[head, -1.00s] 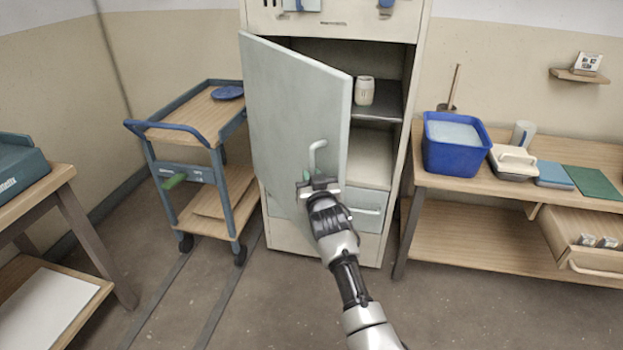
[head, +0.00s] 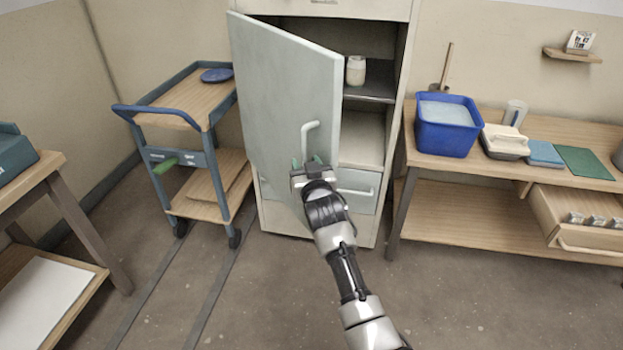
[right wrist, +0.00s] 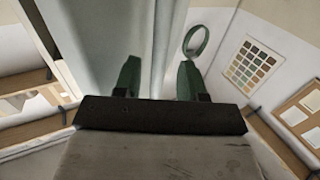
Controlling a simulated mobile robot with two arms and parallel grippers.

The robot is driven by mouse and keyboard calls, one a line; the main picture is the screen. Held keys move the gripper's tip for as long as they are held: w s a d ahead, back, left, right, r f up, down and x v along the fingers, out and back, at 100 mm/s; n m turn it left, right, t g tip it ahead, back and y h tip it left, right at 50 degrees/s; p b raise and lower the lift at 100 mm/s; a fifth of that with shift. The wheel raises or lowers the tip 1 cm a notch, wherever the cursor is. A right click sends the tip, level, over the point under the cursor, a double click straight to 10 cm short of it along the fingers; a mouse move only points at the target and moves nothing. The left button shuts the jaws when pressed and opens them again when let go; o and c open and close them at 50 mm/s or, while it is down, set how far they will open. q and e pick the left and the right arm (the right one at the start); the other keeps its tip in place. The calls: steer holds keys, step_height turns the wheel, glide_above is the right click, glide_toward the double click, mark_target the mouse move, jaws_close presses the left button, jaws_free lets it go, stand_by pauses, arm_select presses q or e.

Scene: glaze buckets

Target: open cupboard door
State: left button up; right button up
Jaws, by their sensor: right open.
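The cupboard door (head: 285,95) is pale grey-green, hinged on the left, and stands partly open. Its white bar handle (head: 306,140) is near the door's right edge. My right gripper (head: 308,163) is in front of the door at the handle's lower end. In the right wrist view its two green fingertips (right wrist: 157,78) are spread apart, with a pale upright strip between them; I cannot tell whether this is the handle or the door's edge. The cupboard (head: 395,130) shows open shelves, with a white jar (head: 356,70) on one. My left gripper is out of view.
A blue-framed trolley (head: 180,150) stands left of the cupboard, close to the door's hinge side. A wooden bench (head: 480,219) on the right holds a blue tub (head: 446,140). The floor (head: 270,290) in front is clear.

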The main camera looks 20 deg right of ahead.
steer(key=s, duration=0.8)
steer(key=shift+s, duration=0.15)
